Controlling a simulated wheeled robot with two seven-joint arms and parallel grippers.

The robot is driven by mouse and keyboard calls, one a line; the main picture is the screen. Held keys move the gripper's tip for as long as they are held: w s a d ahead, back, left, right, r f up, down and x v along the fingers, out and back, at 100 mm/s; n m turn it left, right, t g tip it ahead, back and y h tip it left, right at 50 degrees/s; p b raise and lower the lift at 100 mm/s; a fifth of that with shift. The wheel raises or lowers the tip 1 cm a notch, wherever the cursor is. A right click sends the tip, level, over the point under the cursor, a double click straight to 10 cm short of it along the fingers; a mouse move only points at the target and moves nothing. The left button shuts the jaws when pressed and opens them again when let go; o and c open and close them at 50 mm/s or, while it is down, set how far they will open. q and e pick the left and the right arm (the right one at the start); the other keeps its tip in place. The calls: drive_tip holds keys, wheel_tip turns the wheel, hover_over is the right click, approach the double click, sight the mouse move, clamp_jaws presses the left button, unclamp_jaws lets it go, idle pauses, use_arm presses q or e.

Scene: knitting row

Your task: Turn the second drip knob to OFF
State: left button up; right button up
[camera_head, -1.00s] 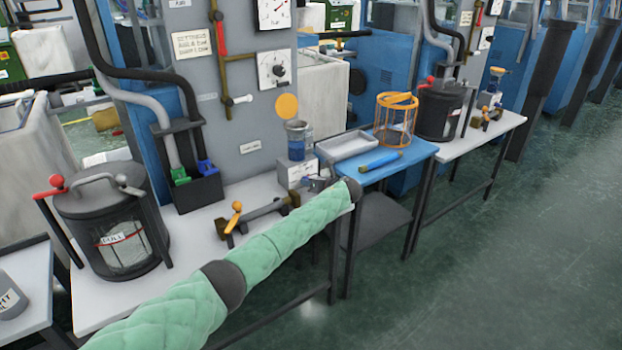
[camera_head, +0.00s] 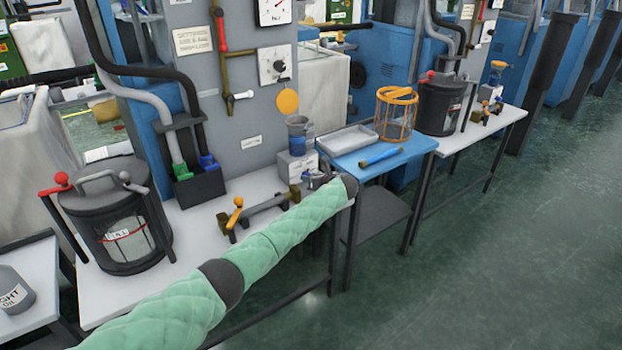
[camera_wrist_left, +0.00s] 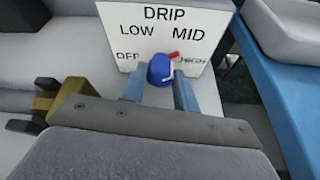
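The drip panel (camera_wrist_left: 190,38) is white, with LOW and MID above and OFF and HIGH at the left and right. Its blue knob (camera_wrist_left: 160,70) has a red pointer (camera_wrist_left: 173,54) aimed up and right, near HIGH. In the head view the left gripper (camera_head: 318,181) is at the small drip box (camera_head: 297,167) under a blue-filled cup (camera_head: 297,135); the knob cannot be made out there. My right gripper is not in view.
A brass and grey fitting (camera_head: 258,212) with an orange handle lies left of the gripper. A dark lidded pot (camera_head: 118,225) stands at the left. A blue table (camera_head: 405,150) holds a tray (camera_head: 347,139) and an orange cage (camera_head: 395,115). The floor at right is clear.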

use_arm(q)
drive_tip(key=o, duration=0.4)
drive_tip(key=shift+c, duration=0.2)
drive_tip(key=shift+s+d, duration=0.1)
drive_tip(key=shift+v, duration=3.8)
